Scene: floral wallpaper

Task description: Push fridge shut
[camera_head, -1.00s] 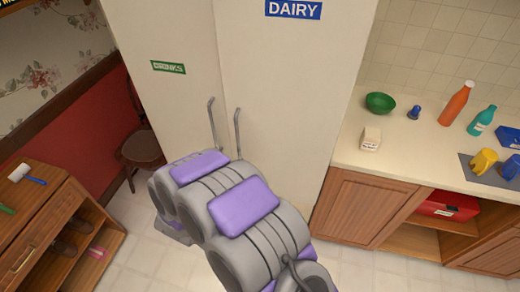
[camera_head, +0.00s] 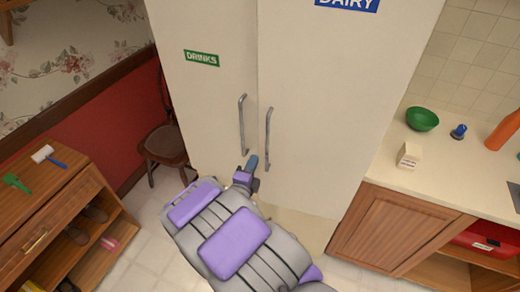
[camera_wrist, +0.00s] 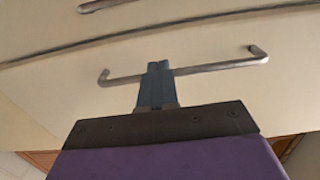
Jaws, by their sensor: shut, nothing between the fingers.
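The white fridge (camera_head: 330,110) has two tall doors, the left with a green DRINKS label (camera_head: 201,58) and the right with a blue DAIRY label (camera_head: 346,3). Both doors look flush, with a thin seam between them. Each has a metal handle, the left one (camera_head: 242,125) and the right one (camera_head: 268,138). My gripper (camera_head: 252,163) is shut and empty, low near the handles. In the wrist view my gripper (camera_wrist: 160,68) shows its fingers together, overlapping one handle (camera_wrist: 220,67). I cannot tell whether they touch the handle or the door.
A counter (camera_head: 450,165) with a green bowl (camera_head: 422,119) and a small carton (camera_head: 409,155) stands right of the fridge. A dark chair (camera_head: 165,145) stands left of it. A wooden shelf unit (camera_head: 60,215) is at the left. Tiled floor lies between.

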